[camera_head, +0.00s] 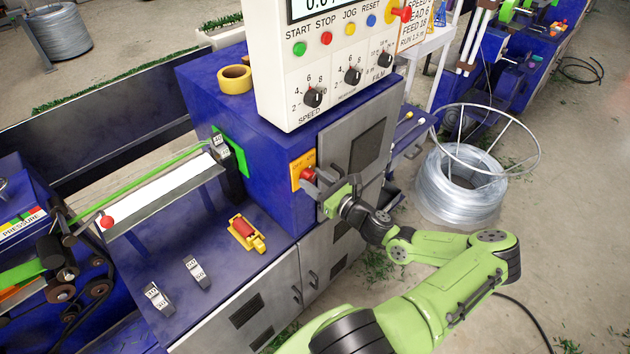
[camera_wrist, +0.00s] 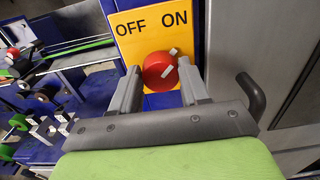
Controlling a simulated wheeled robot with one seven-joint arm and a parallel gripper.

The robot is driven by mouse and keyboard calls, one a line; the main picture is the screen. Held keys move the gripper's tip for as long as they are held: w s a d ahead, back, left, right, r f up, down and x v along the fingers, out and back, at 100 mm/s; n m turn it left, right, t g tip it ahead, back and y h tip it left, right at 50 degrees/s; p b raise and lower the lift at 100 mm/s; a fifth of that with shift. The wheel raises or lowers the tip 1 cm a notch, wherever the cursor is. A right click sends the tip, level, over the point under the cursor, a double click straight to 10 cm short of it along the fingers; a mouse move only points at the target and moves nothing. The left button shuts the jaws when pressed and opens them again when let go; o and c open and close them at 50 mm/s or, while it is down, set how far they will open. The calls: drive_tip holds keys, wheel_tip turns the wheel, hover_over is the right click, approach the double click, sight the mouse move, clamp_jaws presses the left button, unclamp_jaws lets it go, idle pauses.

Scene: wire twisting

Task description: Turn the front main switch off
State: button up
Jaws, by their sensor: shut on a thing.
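The front main switch is a round red knob (camera_head: 308,174) on a yellow plate (camera_head: 298,163) on the blue cabinet's front. In the wrist view the knob (camera_wrist: 158,72) sits below the black words OFF, on the left, and ON, on the right, of the plate (camera_wrist: 150,22). White marks show on the knob; the upper one lies toward the ON side. My gripper (camera_wrist: 161,68) is shut on the knob, one grey finger on each side. In the head view my gripper (camera_head: 322,184) reaches the knob from the right and hides part of the plate.
A grey cabinet door (camera_head: 352,135) stands just right of the switch, with a dark handle (camera_wrist: 253,97) near my gripper. A control panel (camera_head: 330,70) with buttons and dials rises above. A wire coil (camera_head: 460,195) stands on the floor to the right.

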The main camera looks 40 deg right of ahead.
idle(0.3)
drive_tip(key=n+b, duration=0.1)
drive_tip(key=n, duration=0.4)
drive_tip(key=shift+a+f, duration=0.1)
drive_tip(key=shift+a, duration=0.05)
drive_tip(key=n+b, duration=0.2)
drive_tip(key=n, duration=0.2)
drive_tip(key=shift+f+n, duration=0.1)
drive_tip(key=shift+n, duration=0.2)
drive_tip(key=n+b, duration=0.3)
drive_tip(key=n, duration=0.1)
drive_tip(key=shift+a+f, duration=0.1)
drive_tip(key=n+b, duration=0.3)
drive_tip(key=n, duration=0.1)
drive_tip(key=shift+b, duration=0.4)
drive_tip(key=shift+n, duration=0.3)
drive_tip(key=o, duration=1)
